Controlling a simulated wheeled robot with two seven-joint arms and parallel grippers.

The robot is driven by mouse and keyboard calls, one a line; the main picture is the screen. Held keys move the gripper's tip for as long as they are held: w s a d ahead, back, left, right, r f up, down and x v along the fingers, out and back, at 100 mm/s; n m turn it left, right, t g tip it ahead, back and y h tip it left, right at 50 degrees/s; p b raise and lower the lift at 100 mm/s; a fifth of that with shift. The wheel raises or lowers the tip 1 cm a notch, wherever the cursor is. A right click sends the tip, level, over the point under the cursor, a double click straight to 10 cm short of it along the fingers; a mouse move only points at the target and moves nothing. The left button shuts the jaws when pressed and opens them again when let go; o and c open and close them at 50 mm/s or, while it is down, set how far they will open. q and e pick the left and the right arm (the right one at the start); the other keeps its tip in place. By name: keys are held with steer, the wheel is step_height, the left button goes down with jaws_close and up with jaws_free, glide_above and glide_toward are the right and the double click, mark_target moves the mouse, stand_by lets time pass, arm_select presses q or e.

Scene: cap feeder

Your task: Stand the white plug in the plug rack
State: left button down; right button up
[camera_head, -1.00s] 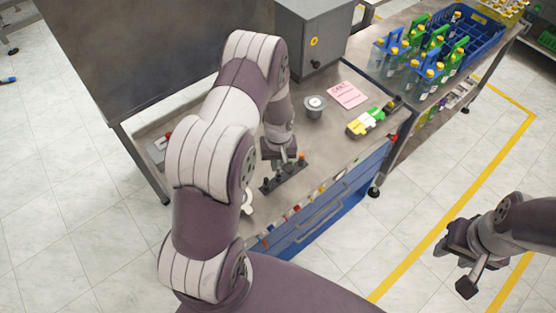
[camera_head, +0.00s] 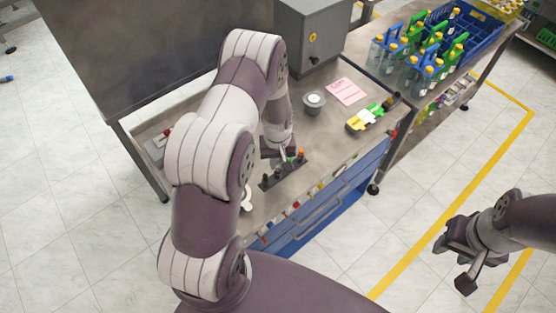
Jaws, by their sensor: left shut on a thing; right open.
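The plug rack (camera_head: 284,174) is a dark strip lying on the metal bench, with several upright plugs in it; one at its right end has an orange top (camera_head: 301,154). My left gripper (camera_head: 284,157) hangs over the middle of the rack, pointing down. It is shut on a small pale thing, apparently the white plug, which is mostly hidden by the fingers. I cannot tell whether the plug touches the rack. My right gripper (camera_head: 464,267) is open and empty, out over the floor at the right, away from the bench.
A round grey container (camera_head: 314,103), a pink note (camera_head: 346,92) and a yellow-green item (camera_head: 366,119) lie right of the rack. A grey box (camera_head: 312,35) stands behind. Bottle carriers (camera_head: 420,62) and a blue crate (camera_head: 468,35) are on the far bench. The bench front is close to the rack.

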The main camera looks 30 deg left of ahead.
arm_select(q)
steer(key=shift+f, duration=0.15)
steer(key=shift+f+b, duration=0.9)
steer(key=shift+f, duration=0.1)
steer(key=c, duration=1)
jaws_free()
steer(key=shift+r, duration=0.4)
step_height(320, 180, up, 11)
steer(key=shift+s+f+b, duration=0.1)
steer(key=shift+s+b, duration=0.05)
steer(key=shift+b, duration=1.1)
steer(key=shift+r, duration=0.55)
